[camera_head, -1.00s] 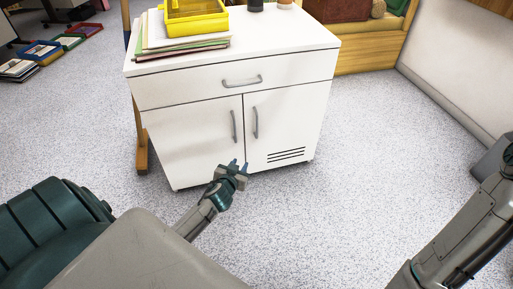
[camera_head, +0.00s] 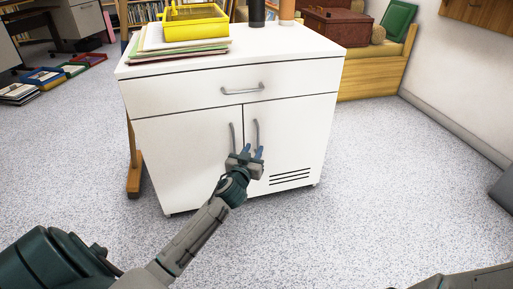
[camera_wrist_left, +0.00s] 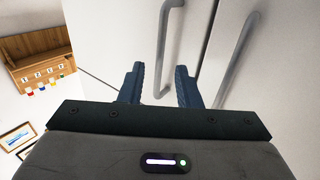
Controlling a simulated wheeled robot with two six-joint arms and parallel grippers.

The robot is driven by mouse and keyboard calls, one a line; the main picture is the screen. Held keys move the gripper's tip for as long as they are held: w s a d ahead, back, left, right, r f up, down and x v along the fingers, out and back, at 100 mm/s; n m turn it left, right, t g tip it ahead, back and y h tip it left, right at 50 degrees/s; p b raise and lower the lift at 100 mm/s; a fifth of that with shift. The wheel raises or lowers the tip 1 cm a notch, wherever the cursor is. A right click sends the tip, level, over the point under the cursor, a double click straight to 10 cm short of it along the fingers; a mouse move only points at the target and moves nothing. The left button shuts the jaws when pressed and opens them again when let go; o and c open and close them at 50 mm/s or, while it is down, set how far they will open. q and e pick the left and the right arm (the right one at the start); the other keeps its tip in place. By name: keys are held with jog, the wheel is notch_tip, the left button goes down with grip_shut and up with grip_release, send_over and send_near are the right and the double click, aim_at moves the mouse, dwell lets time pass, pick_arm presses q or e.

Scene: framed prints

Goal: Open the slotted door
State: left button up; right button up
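The slotted door (camera_head: 296,150) is the right door of a white cabinet, with dark vent slots low on it. It is shut. Its vertical grey handle (camera_head: 256,133) is near the middle seam. My left gripper (camera_head: 254,152) is at the lower end of this handle, fingers open. In the left wrist view, the handle (camera_wrist_left: 164,45) appears between the two blue fingertips (camera_wrist_left: 160,80); I cannot tell if they touch it. Part of my right arm shows at the bottom right, but its gripper is out of view.
The plain left door (camera_head: 185,160) has its own handle (camera_head: 233,137) close to my left gripper. A drawer (camera_head: 200,92) is shut above both doors. Papers and a yellow tray (camera_head: 195,25) lie on top. The floor (camera_head: 390,160) right of the cabinet is clear.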

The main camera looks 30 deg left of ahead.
aim_at(258, 142)
pick_arm(q)
jog(key=shift+b+x, duration=0.35)
jog(key=shift+x, duration=1.6)
grip_shut()
